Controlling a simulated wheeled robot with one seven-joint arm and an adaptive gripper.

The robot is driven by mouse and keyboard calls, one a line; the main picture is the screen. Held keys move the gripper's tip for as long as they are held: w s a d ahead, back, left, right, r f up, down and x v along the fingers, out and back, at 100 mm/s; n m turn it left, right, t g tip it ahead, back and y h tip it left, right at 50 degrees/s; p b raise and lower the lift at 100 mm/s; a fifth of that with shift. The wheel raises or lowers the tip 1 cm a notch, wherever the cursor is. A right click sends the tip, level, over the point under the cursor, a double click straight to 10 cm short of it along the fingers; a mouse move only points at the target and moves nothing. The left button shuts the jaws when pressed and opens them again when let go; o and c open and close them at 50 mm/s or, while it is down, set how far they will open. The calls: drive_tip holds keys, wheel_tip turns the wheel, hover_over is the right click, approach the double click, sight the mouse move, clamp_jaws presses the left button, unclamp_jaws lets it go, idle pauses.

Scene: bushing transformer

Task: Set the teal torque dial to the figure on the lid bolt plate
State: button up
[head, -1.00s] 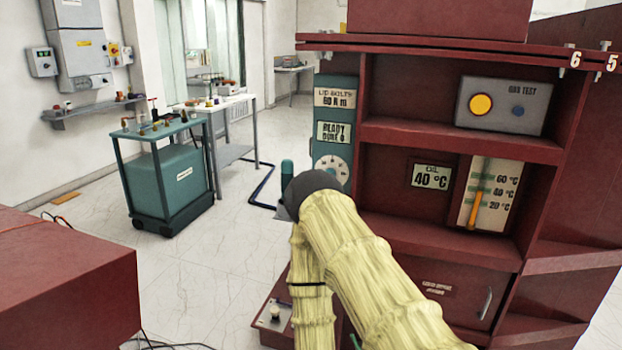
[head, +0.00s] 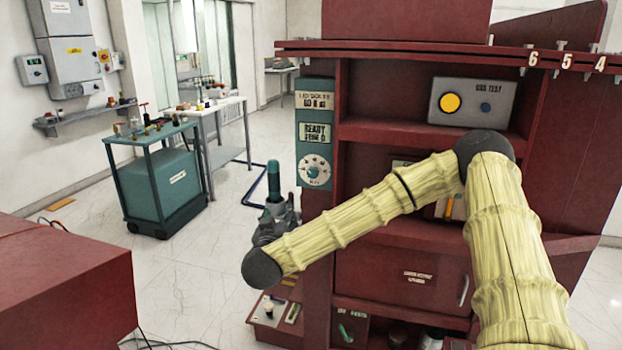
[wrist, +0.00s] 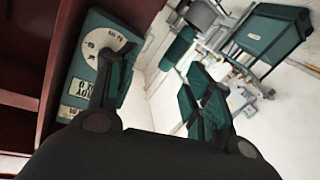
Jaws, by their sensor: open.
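The dial (head: 314,170) is a white marked disc with a teal centre, low on a teal panel on the red cabinet's left side. The lid bolt plate (head: 315,100) at the panel's top is blurred now; earlier it seems to read 60 N m. The display (head: 315,133) between them shows READY and a second line, apparently ending in 0. My gripper (head: 282,212) is open and empty, left of and below the dial in the head view. In the wrist view the dial (wrist: 98,42) lies beyond the left finger, partly covered and outside the gap. Its setting is unreadable.
The red cabinet (head: 400,215) has shelves holding a gas test box (head: 472,103). A teal cart (head: 165,175) and white table (head: 222,130) stand left. A red block (head: 60,285) fills the near left.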

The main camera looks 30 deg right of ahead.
sight(312, 174)
drive_tip(key=s+d+r+m+g+h, duration=0.1)
drive_tip(key=d+r+m+g+h, duration=0.15)
drive_tip(key=d+r, duration=0.4)
drive_tip(key=shift+n+t+h, duration=0.25)
drive_tip(key=shift+t, duration=0.1)
drive_tip(key=p+x, duration=0.2)
drive_tip(key=x, duration=0.8)
drive_tip(key=shift+w+d+r+p, duration=0.1)
drive_tip(key=shift+d+r+p, duration=0.1)
drive_tip(key=shift+p, duration=0.15)
drive_tip(key=c, duration=1)
